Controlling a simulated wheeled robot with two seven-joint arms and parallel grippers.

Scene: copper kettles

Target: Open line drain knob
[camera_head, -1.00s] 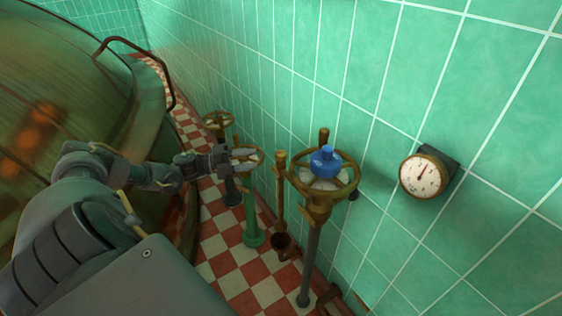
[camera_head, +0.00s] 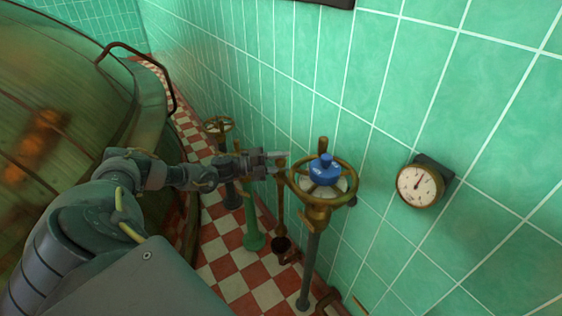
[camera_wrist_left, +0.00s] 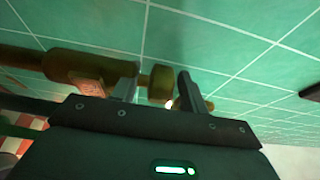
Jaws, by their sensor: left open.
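My left gripper (camera_head: 280,158) is open, its fingers at the top of a slim upright brass pipe (camera_head: 280,205), left of the near handwheel. In the left wrist view, a brass knob (camera_wrist_left: 161,82) at the end of the brass pipe (camera_wrist_left: 80,66) shows between the two fingers (camera_wrist_left: 158,90). I cannot tell whether the fingers touch it. The near brass handwheel (camera_head: 345,196) has a blue hub (camera_head: 324,171) and stands upright on a grey stem. No label shows which part is the line drain knob. My right gripper is not in view.
A round pressure gauge (camera_head: 418,187) is on the green tiled wall (camera_head: 460,90) at the right. A farther handwheel (camera_head: 219,124) and a green pipe (camera_head: 253,235) stand behind. A large copper kettle (camera_head: 60,110) fills the left. The floor is red and white checkered.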

